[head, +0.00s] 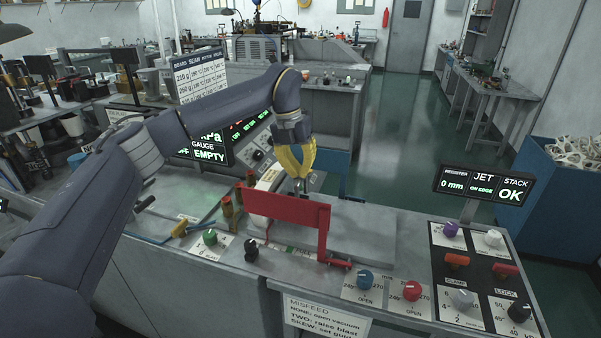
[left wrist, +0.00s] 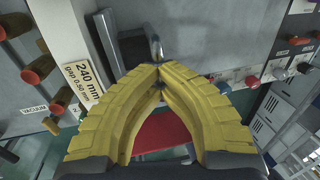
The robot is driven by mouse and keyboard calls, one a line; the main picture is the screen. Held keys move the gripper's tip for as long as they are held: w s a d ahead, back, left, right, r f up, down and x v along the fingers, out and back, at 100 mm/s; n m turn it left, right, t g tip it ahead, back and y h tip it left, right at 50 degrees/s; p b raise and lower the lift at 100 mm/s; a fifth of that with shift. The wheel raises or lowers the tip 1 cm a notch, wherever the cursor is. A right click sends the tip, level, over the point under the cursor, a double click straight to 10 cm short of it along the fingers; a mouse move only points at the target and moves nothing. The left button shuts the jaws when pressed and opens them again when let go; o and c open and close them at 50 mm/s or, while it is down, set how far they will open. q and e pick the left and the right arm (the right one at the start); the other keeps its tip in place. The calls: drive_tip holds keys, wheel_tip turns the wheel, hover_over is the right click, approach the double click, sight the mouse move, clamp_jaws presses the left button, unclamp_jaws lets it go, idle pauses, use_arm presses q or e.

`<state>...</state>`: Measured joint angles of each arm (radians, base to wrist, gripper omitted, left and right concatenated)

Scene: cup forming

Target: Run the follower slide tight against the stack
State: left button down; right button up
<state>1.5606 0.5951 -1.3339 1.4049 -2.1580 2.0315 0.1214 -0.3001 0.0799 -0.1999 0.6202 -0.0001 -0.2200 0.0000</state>
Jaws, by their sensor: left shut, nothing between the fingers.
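My left gripper (head: 300,186) has yellow fingers shut at the tips and points down behind a red upright guard (head: 285,210) on the bench. In the left wrist view its fingertips (left wrist: 158,70) meet just below a small upright metal post (left wrist: 156,45); I cannot tell whether they touch it. That post may be part of the follower slide, but this is not clear. A dark grey metal bar (left wrist: 110,40) lies left of the post. I cannot make out a stack of blanks; the guard and fingers hide part of that area. My right gripper is out of view.
A display panel (head: 484,187) reads register 0 mm, jet on edge, stack OK. Blue (head: 365,280) and red (head: 412,290) knobs and a control panel (head: 480,275) line the bench's front right. A flat grey plate (head: 360,235) lies right of the guard.

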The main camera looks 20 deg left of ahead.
use_arm(q)
drive_tip(key=shift+f, duration=0.2)
drive_tip(key=shift+a, duration=0.75)
drive_tip(key=c, duration=1.5)
unclamp_jaws()
drive_tip(key=shift+o, duration=0.2)
drive_tip(key=shift+r, duration=0.15)
wheel_tip(320, 180, up, 12)
drive_tip(key=a, duration=0.2)
drive_tip(key=shift+a+f, duration=0.15)
drive_tip(key=shift+f, duration=0.1)
